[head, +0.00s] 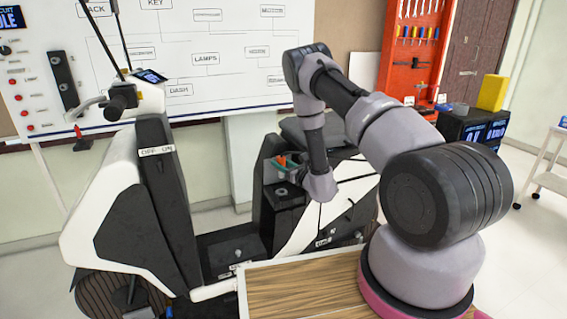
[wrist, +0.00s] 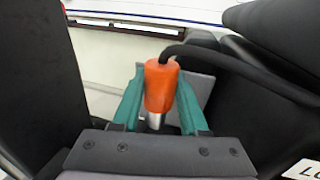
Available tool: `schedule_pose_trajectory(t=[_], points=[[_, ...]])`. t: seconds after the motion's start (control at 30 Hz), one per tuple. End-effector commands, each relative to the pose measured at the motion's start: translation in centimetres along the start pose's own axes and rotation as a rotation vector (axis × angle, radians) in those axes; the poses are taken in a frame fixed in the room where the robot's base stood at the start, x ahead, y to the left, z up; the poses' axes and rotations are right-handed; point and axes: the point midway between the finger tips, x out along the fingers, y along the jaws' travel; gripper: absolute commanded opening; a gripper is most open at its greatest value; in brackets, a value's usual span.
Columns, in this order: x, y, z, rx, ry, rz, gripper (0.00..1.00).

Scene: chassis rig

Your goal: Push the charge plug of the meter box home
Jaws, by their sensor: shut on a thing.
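The charge plug has an orange body (wrist: 160,88) with a silver metal end (wrist: 153,122) and a black cable (wrist: 235,65) running off to the right in the wrist view. The teal fingers of my gripper (wrist: 161,95) are shut on it from both sides. In the head view the orange plug (head: 281,160) shows small at my gripper (head: 288,168), above a black block with a round fitting (head: 282,192) on top. Whether the metal end touches or enters a socket cannot be told. A black box with a lit display (head: 472,130), possibly the meter box, stands at the right.
A white and black scooter (head: 110,205) fills the left and middle, its seat close behind my arm. A wooden-topped bench (head: 300,290) lies in front. A whiteboard (head: 210,60) and red tool panel (head: 412,50) stand behind. A white cart (head: 552,155) is far right.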

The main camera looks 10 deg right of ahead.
Motion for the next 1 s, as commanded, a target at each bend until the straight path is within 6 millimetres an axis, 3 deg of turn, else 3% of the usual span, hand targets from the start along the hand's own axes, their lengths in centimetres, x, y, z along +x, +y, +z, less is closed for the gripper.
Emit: schedule_pose_trajectory(t=[0.43,1.0], points=[[-0.1,0.0,-0.1,0.000,0.000,-0.001,0.00],[-0.1,0.0,-5.0,0.000,0.001,-0.001,0.00]])
